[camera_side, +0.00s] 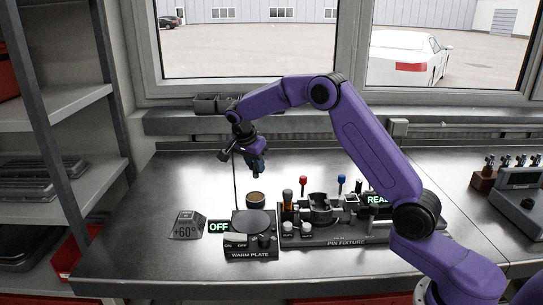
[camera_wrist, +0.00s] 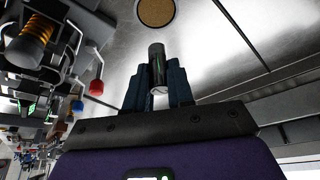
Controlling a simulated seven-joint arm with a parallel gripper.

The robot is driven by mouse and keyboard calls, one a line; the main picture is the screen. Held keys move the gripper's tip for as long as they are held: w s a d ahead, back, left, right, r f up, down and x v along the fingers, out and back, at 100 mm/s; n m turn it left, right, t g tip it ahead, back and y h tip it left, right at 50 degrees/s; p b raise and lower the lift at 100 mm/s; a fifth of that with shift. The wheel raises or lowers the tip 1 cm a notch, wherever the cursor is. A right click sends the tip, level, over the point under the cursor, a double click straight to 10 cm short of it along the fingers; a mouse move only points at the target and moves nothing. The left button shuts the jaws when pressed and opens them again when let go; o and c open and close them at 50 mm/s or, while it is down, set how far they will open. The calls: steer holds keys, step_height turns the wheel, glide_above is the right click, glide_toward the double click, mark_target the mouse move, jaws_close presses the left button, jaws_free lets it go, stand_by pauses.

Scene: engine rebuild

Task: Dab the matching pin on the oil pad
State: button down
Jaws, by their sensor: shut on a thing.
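My gripper (camera_side: 257,168) hangs above the bench, over the round oil pad (camera_side: 256,198), which has a tan top and a dark rim. In the wrist view my gripper (camera_wrist: 159,88) is shut on a dark metal pin (camera_wrist: 156,62) with a small green mark on its side. The pin's end sticks out past the fingers. The tan top of the oil pad (camera_wrist: 156,11) shows at the top edge of the wrist view, apart from the pin. In the side view the pin is too small to tell from the fingertips.
The warm plate (camera_side: 253,222) with an OFF sign (camera_side: 219,226) stands just in front of the pad. The pin fixture (camera_side: 335,236) is to its right, with red and blue knobs behind. A +60° block (camera_side: 187,225) sits at left. The bench behind the pad is clear.

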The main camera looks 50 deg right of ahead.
steer(key=shift+w+a+f, duration=0.15)
steer(key=shift+w+f, duration=0.05)
steer(key=shift+f, duration=2.95)
steer(key=shift+f, duration=0.95)
steer(key=shift+r, duration=3.55)
steer(key=shift+s, duration=0.1)
